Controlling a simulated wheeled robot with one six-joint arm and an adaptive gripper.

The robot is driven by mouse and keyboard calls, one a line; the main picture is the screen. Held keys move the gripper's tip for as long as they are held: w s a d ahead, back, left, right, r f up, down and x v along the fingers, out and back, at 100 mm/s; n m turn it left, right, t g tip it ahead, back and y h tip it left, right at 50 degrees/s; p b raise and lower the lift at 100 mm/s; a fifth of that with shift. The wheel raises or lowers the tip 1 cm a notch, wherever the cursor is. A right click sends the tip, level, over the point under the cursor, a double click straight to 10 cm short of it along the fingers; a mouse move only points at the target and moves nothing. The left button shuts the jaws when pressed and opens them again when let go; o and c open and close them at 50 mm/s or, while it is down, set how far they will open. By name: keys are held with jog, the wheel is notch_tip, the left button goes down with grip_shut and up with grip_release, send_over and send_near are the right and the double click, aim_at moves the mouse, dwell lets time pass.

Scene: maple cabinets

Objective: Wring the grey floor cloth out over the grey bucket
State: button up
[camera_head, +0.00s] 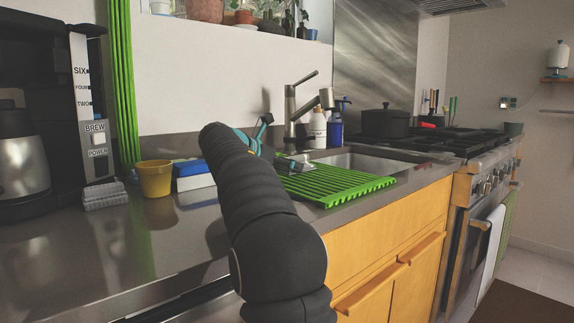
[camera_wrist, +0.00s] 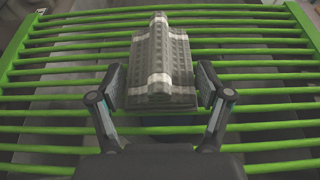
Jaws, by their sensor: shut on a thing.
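The grey cloth (camera_wrist: 160,70) is a folded bundle with light stripes in the wrist view, between the two fingers of my gripper (camera_wrist: 161,84). The gripper is shut on it, over the green slatted rack (camera_wrist: 265,107). The wrist view does not show whether the bundle touches the slats. I see no grey bucket in either view.
The green rack (camera_head: 340,186) lies over the near part of the sink (camera_head: 360,161). A tap (camera_head: 291,108) and bottles (camera_head: 318,128) stand behind. On the left are a yellow pot (camera_head: 155,180), a blue and white sponge (camera_head: 194,178), a grey folded item (camera_head: 105,196) and a coffee maker (camera_head: 90,110).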

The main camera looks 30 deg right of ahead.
jog(key=shift+f, duration=0.3)
notch_tip(320, 180, up, 3)
jog(key=p, duration=0.3)
jog(key=shift+r+p, duration=0.15)
jog(key=shift+p, duration=0.15)
jog(key=shift+r+p, duration=0.35)
jog(key=shift+r, duration=2.25)
